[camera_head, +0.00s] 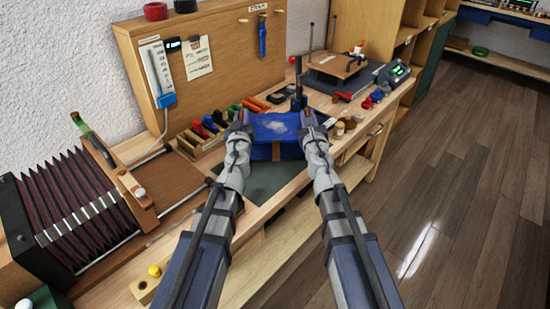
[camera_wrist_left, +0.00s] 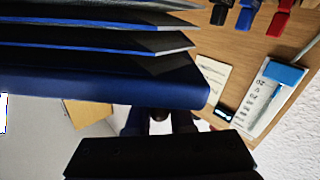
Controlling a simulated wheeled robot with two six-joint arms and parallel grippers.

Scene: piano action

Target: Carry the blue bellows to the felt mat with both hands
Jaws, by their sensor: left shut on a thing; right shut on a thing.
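The blue bellows (camera_head: 274,128) is held between my two grippers over the workbench in the head view. Its pleated folds and blue board (camera_wrist_left: 120,84) fill the upper left of the left wrist view. My left gripper (camera_head: 243,119) is shut on its left side and my right gripper (camera_head: 307,118) is shut on its right side. The dark green felt mat (camera_head: 272,184) lies flat on the bench, showing on the near side of the bellows, between my forearms. The bellows hides whatever lies directly behind it. I cannot tell its exact height above the bench.
A large accordion-like bellows (camera_head: 75,210) stands at left. A row of coloured-handled tools (camera_head: 208,128) sits left of the held bellows.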

